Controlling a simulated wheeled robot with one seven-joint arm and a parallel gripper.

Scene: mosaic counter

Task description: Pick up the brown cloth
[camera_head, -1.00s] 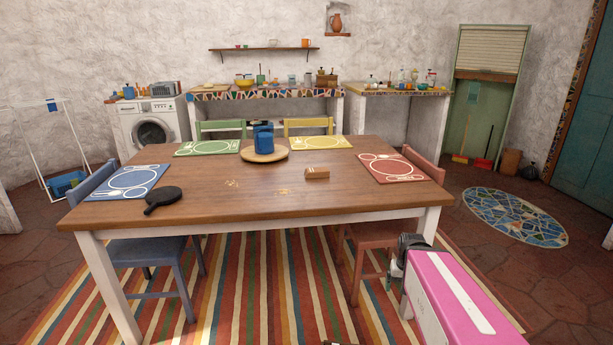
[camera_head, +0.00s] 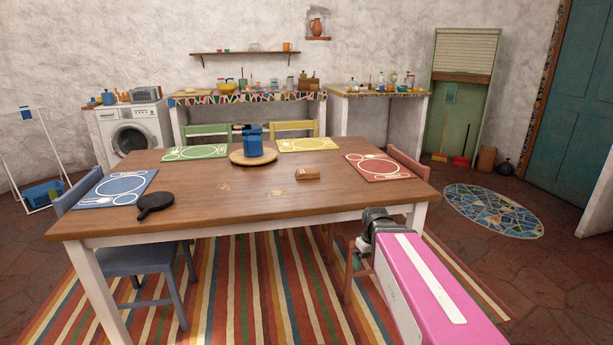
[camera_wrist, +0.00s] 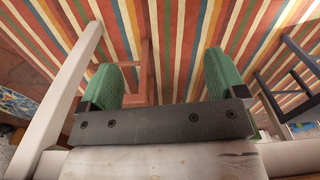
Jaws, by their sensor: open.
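A small brown folded block with light stripes, which looks like the brown cloth (camera_head: 307,174), lies on the wooden table (camera_head: 240,205) right of its middle. My gripper (camera_head: 366,243) is at the table's near right side, in front of and apart from the cloth. In the wrist view my gripper (camera_wrist: 162,78) has its two green-padded fingers wide apart with nothing between them. The wrist view shows the striped rug, table legs and chairs, and not the cloth.
A round wooden board (camera_head: 240,157) with a blue object (camera_head: 252,139) stands behind the cloth. A black pan (camera_head: 154,203) lies at left. A red placemat (camera_head: 378,167) lies right of the cloth. A red chair (camera_head: 408,168) stands at the right end. The table's front middle is clear.

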